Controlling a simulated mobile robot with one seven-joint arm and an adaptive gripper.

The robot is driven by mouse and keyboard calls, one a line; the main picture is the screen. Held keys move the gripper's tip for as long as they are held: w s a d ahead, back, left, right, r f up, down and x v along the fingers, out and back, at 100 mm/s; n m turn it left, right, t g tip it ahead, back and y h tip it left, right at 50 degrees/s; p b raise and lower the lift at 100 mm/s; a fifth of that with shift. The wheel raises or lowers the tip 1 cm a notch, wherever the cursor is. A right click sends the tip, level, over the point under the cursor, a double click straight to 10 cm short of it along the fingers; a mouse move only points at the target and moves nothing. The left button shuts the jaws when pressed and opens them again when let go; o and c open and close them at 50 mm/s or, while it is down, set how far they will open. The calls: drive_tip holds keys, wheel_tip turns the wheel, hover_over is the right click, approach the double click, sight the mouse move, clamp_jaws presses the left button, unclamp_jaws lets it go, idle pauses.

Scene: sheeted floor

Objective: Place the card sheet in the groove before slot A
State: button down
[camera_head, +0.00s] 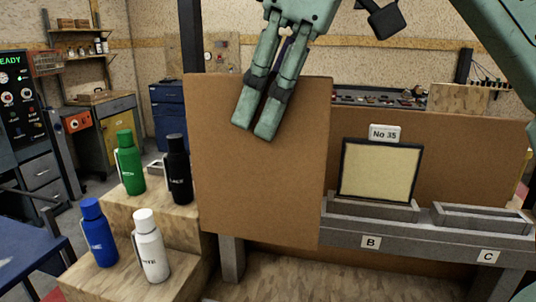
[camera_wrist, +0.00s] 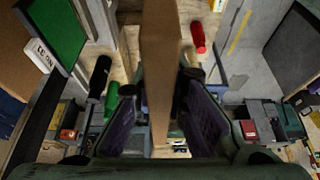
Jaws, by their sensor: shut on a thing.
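My gripper (camera_head: 255,130) is shut on the top part of a brown card sheet (camera_head: 262,195). The sheet is square and hangs roughly upright, tilted slightly, below the fingers in the head view. In the wrist view, the sheet (camera_wrist: 160,75) shows edge-on between the two fingers of my gripper (camera_wrist: 160,125). A grey rack (camera_head: 440,240) has slots labelled B (camera_head: 370,243) and C (camera_head: 487,256). The slot A label is not visible; the sheet hides the rack's left part. Whether the sheet's lower edge touches the rack or a groove cannot be told.
A black-framed cream panel (camera_head: 379,171) stands at slot B, under a "No 35" sign (camera_head: 384,133). A brown backboard (camera_head: 450,155) rises behind the rack. Wooden steps (camera_head: 185,215) with green, black, blue and white bottles stand close to the sheet's left. Slot C looks empty.

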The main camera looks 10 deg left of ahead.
drive_tip(key=w+a+f, duration=0.1)
drive_tip(key=w+f, duration=0.1)
drive_tip(key=w, duration=0.4)
drive_tip(key=w+a+f, duration=0.1)
drive_tip(key=w+f, duration=0.1)
drive_tip(key=w, duration=0.5)
drive_tip(key=shift+w+a+f+p, duration=0.2)
drive_tip(key=shift+a+f+p, duration=0.1)
drive_tip(key=shift+f+p, duration=0.1)
drive_tip(key=shift+f, duration=0.1)
drive_tip(key=c, duration=1.9)
unclamp_jaws()
drive_tip(key=d+r, duration=0.1)
drive_tip(key=d, duration=1.1)
drive_tip(key=shift+d+r, duration=0.15)
drive_tip(key=shift+d, duration=0.1)
